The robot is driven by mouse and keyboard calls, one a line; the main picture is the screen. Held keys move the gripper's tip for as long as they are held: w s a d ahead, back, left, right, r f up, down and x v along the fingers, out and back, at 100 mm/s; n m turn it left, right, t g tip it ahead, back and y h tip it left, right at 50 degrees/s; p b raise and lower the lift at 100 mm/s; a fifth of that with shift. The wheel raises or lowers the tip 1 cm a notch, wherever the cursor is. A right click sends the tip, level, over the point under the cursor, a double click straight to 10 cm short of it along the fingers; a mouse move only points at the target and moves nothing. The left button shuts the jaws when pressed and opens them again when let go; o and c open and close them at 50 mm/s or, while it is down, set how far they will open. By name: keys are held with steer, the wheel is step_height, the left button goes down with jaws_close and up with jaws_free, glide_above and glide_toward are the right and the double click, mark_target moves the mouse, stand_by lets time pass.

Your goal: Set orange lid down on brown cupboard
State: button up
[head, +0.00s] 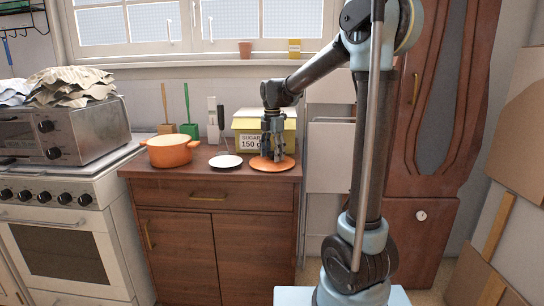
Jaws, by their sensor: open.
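The orange lid (284,170) lies flat on the right part of the top of the brown cupboard (200,190), near its right edge. My gripper (272,157) is directly above the lid, pointing down, with its fingers open. The fingertips are at or very close to the lid's middle; I cannot tell if they touch it. The fingers hide the lid's centre and any knob there.
A yellow sugar box (290,132) stands close behind my gripper. A white stove (75,225) adjoins on the left.

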mark_target(272, 152)
step_height(272, 152, up, 12)
steer(key=s+d+f+m, duration=0.4)
steer(key=s+d+m, duration=0.3)
steer(key=s+d, duration=0.15)
steer(key=s+d+f+m+t, duration=0.1)
steer(key=s+d+f+m, duration=0.5)
steer(key=s+f+m, duration=0.3)
steer(key=s+d+f+m+t, duration=0.1)
steer(key=s+d+f+m, duration=0.5)
steer(key=s+f+m, duration=0.4)
steer(key=s+f, duration=0.2)
steer(key=s, duration=0.2)
steer(key=shift+s+d+f, duration=0.15)
steer(key=shift+d+f, duration=0.25)
steer(key=shift+w+f, duration=0.2)
steer(key=shift+w, duration=0.25)
